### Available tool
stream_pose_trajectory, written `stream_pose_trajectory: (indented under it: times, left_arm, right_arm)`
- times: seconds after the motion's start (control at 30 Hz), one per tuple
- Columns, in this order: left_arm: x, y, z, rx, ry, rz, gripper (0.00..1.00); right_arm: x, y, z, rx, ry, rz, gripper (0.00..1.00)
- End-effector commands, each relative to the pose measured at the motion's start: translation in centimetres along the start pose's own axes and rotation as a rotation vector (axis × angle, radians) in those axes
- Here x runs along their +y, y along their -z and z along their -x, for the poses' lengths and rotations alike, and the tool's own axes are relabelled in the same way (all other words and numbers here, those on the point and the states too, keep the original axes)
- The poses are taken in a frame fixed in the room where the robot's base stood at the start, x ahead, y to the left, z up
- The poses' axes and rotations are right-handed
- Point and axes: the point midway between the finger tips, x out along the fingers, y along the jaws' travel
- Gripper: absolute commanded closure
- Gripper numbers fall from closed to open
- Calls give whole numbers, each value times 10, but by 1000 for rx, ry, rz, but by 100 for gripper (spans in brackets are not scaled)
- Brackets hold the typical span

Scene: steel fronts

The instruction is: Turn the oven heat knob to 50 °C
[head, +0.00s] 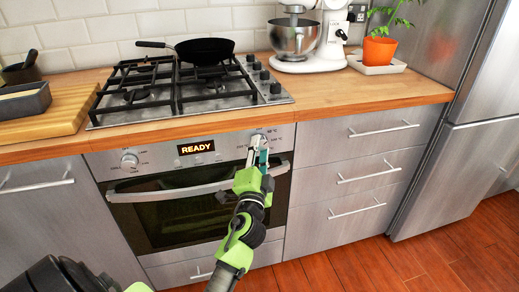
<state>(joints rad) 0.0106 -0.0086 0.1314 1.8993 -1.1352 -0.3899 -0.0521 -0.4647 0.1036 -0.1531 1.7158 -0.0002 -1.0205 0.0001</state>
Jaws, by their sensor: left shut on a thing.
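The oven (170,212) is set in the steel fronts below the hob. Its heat knob (257,139) is at the right end of the control panel, with small temperature marks around it. My left gripper (257,149) reaches up from below and is shut on this knob. The fingers hide most of the knob, so its pointer cannot be read. A second knob (129,160) is at the left end of the panel. The display (196,147) between them reads READY. The oven door is closed. My right gripper is not in view.
The oven door handle (170,193) runs across just below the panel, close to my left gripper. A pan (205,50) sits on the gas hob (135,117). Drawers with bar handles (368,173) stand to the right, then a fridge (455,165). A mixer (325,45) stands on the counter.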

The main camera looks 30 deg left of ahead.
Motion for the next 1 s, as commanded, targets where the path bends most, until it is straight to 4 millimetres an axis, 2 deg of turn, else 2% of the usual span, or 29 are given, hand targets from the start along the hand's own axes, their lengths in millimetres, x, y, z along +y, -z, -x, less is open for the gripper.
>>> stream_pose_trajectory:
  times: [0.1,0.13,0.2,0.57,0.67,1.0]
  left_arm:
    - [-2,1,-1,3,3,0,93]
    - [-2,1,-1,3,3,0,69]
    - [-2,1,-1,3,3,0,55]
    - [0,0,2,1,0,1,55]
    - [1,0,13,0,-2,1,55]
    - [0,0,66,0,0,1,55]
  right_arm:
    - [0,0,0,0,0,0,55]
    - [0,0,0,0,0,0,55]
    - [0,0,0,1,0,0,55]
    - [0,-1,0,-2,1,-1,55]
    - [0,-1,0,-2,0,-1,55]
    - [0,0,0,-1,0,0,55]
